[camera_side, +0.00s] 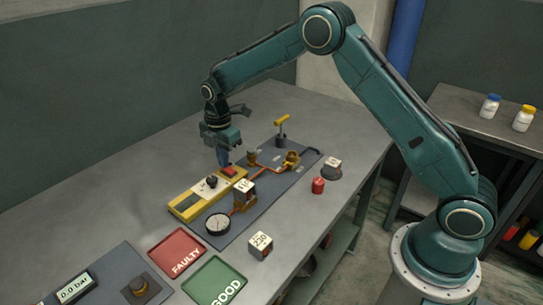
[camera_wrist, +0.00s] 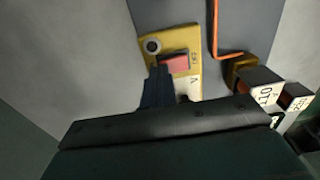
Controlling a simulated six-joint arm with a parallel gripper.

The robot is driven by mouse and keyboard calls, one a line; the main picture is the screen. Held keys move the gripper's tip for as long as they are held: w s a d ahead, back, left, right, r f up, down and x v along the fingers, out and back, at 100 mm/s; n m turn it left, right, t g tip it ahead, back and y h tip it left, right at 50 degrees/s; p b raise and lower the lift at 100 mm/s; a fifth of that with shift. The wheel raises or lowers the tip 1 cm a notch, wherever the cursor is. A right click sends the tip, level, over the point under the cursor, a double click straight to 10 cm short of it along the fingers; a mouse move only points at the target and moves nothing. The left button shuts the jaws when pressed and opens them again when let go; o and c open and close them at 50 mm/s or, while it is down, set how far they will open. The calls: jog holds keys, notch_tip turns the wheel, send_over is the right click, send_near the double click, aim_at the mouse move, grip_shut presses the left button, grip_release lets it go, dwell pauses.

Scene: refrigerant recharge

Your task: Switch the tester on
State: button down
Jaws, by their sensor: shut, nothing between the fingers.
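The yellow tester (camera_side: 192,205) lies on the bench at the left edge of the grey panel. It carries a dark dial (camera_side: 211,181) and a red switch (camera_side: 228,171) at its far end. My gripper (camera_side: 223,161) points down just above that end, with its fingers together and empty. In the wrist view the closed fingertips (camera_wrist: 160,72) are beside the left edge of the red switch (camera_wrist: 176,62). I cannot tell whether they touch it. A round socket-like part (camera_wrist: 152,46) shows near the tester's corner. The lower part of the tester is hidden by my gripper there.
A copper pipe with brass fittings (camera_side: 291,160) and a round gauge (camera_side: 218,224) are on the panel, right of the tester. A block marked 250 (camera_side: 261,245), a red can (camera_side: 318,185), a FAULTY tray (camera_side: 160,247) and a GOOD tray (camera_side: 237,280) are nearby.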

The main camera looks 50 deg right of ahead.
jog(key=shift+f, duration=0.15)
jog(key=shift+r, duration=3)
jog(key=shift+r, duration=0.1)
